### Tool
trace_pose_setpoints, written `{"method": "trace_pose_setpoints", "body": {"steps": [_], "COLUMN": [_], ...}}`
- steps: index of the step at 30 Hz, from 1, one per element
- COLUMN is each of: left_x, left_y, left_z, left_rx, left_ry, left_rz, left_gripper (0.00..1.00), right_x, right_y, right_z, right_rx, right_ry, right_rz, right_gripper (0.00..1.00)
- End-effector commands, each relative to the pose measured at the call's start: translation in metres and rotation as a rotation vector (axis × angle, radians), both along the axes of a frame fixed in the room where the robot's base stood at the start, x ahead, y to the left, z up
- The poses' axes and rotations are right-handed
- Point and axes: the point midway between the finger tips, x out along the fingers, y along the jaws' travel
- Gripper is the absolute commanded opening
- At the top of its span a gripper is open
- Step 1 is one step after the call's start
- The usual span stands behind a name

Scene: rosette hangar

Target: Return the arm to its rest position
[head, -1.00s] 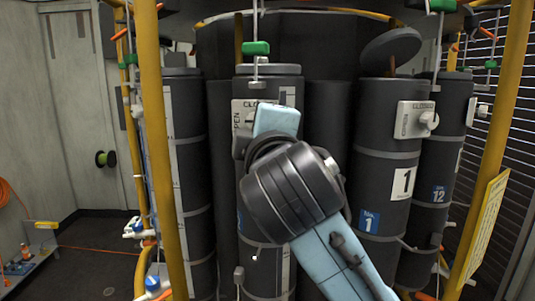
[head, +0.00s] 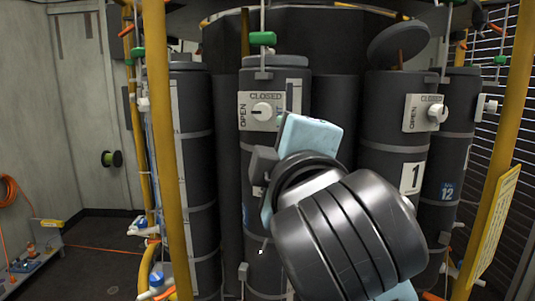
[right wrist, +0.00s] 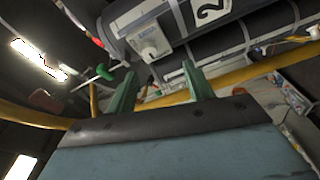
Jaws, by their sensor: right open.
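My right arm reaches up from the lower right in the head view, in front of the dark cylinders. Its light blue hand (head: 312,135) is in front of the middle cylinder (head: 275,73), just below right of that cylinder's OPEN/CLOSED dial (head: 262,112). The fingers do not show in the head view. In the right wrist view my right gripper (right wrist: 158,72) has two green fingers spread apart with nothing between them. A cylinder marked 2 with a white dial (right wrist: 153,45) lies beyond the fingertips, apart from them. My left gripper is not in view.
Yellow posts (head: 168,150) and (head: 490,150) frame the cylinder rack on both sides. The cylinder marked 1 (head: 395,90) stands right of the middle one, with its own dial (head: 430,113). Green-handled fittings (head: 262,39) hang above. Open floor (head: 95,260) lies at left.

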Motion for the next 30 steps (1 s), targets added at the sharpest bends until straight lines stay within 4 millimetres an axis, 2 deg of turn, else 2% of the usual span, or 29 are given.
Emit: {"method": "trace_pose_setpoints", "body": {"steps": [5,6,10,13,17,21,24,30], "left_x": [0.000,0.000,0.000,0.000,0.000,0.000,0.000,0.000], "left_y": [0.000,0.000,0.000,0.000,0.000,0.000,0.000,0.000], "left_z": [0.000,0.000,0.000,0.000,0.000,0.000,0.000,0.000], "left_rx": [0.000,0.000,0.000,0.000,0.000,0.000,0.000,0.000], "left_ry": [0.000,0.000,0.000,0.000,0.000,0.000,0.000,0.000], "left_rz": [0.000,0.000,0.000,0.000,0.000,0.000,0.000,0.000], "left_gripper": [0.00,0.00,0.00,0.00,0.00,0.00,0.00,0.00], "right_x": [0.021,0.023,0.020,0.007,-0.021,-0.066,-0.101,-0.160], "right_y": [-0.028,-0.035,-0.059,-0.078,-0.102,-0.129,-0.146,-0.170], "right_z": [-0.089,-0.112,-0.187,-0.244,-0.314,-0.382,-0.419,-0.465], "right_rx": [0.168,0.214,0.360,0.467,0.596,0.721,0.794,0.886], "right_ry": [0.235,0.293,0.475,0.606,0.767,0.923,1.011,1.128], "right_rz": [-0.025,-0.038,-0.093,-0.154,-0.254,-0.389,-0.485,-0.645], "right_gripper": [0.52,0.52,0.52,0.52,0.52,0.52,0.52,0.52]}}
